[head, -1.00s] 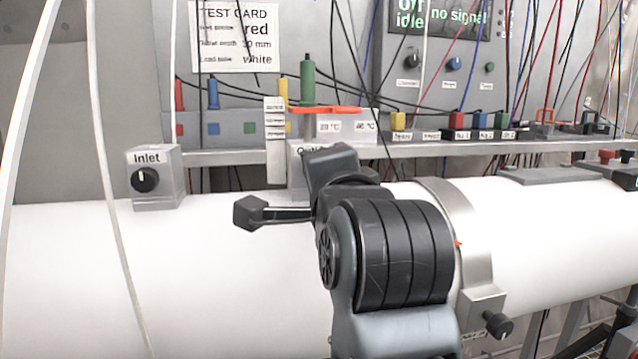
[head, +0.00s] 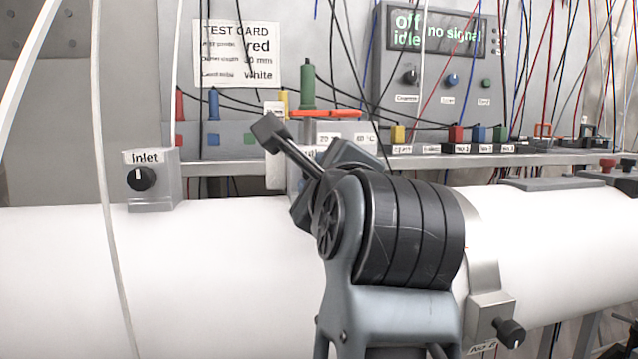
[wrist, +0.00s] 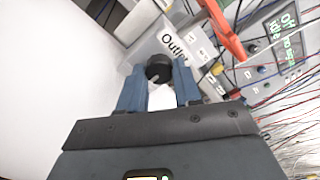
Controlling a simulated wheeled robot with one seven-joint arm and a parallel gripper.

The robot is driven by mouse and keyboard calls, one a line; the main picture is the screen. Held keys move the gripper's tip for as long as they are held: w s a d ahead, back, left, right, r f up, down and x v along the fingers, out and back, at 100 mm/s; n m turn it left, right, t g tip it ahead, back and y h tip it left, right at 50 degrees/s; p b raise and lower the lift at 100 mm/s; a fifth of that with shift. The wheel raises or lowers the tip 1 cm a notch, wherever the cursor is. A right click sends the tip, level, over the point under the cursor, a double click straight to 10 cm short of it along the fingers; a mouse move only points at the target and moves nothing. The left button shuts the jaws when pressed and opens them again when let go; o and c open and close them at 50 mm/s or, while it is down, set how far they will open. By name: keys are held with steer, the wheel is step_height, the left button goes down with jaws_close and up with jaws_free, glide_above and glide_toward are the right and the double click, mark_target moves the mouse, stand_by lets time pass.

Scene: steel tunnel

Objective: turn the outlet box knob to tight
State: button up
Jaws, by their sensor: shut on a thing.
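The outlet box (wrist: 172,38), labelled "Outlet", shows in the wrist view. Its round black knob (wrist: 159,68) sits between the two blue fingertips of my gripper (wrist: 159,86), which is shut on it. A light line shows on the knob, but I cannot read its setting. In the head view my arm hides the knob and most of the outlet box (head: 310,153).
The inlet box (head: 150,180) with its own black knob stands on the white pipe (head: 220,250) to the left. An orange-red tool (head: 325,113) lies above the outlet box. Several cables hang behind. A metal clamp (head: 490,260) rings the pipe at right.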

steer(key=shift+f+m, duration=0.15)
steer(key=shift+m, duration=0.15)
steer(key=o, duration=1)
steer(key=shift+o, duration=0.2)
steer(key=shift+s, duration=0.1)
steer(key=v, duration=0.7)
steer(key=shift+s+b, duration=0.3)
steer(key=shift+s, duration=0.05)
steer(key=shift+d, duration=0.2)
